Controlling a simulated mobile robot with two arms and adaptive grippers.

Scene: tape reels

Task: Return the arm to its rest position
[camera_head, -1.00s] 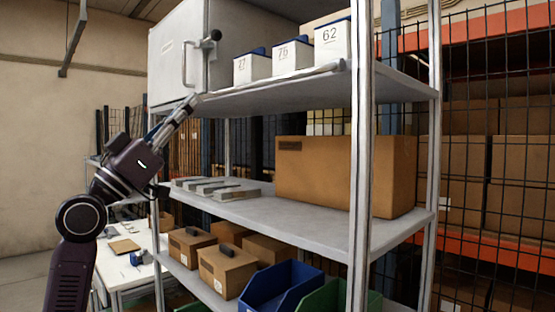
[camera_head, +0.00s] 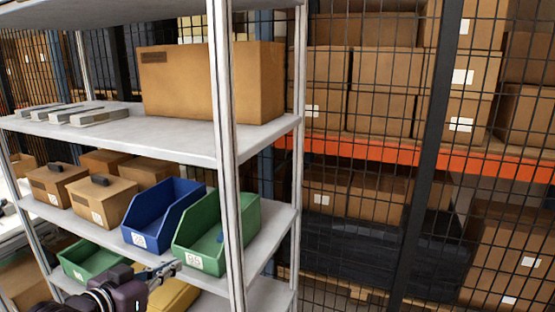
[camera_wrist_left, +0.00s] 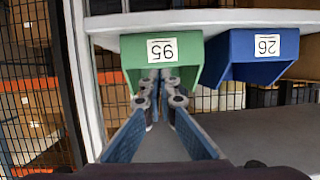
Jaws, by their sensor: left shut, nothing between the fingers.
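My left gripper (camera_head: 166,268) is low in the head view, in front of the shelving unit and below the front of the green bin marked 95 (camera_head: 218,232). Its fingers are shut and empty. In the left wrist view the fingers (camera_wrist_left: 161,78) come together in front of the same green bin (camera_wrist_left: 191,50), with the picture seeming upside down. I cannot tell whether the tips touch anything. Most of the left arm is below the frame. My right gripper is not in view.
A blue bin (camera_head: 163,216) stands beside the green one, with small brown boxes (camera_head: 103,202) to its left. Another green bin (camera_head: 92,259) and a yellow item (camera_head: 175,296) are lower down. A shelf post (camera_head: 226,160) stands close on the right; wire mesh (camera_head: 395,185) lies beyond.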

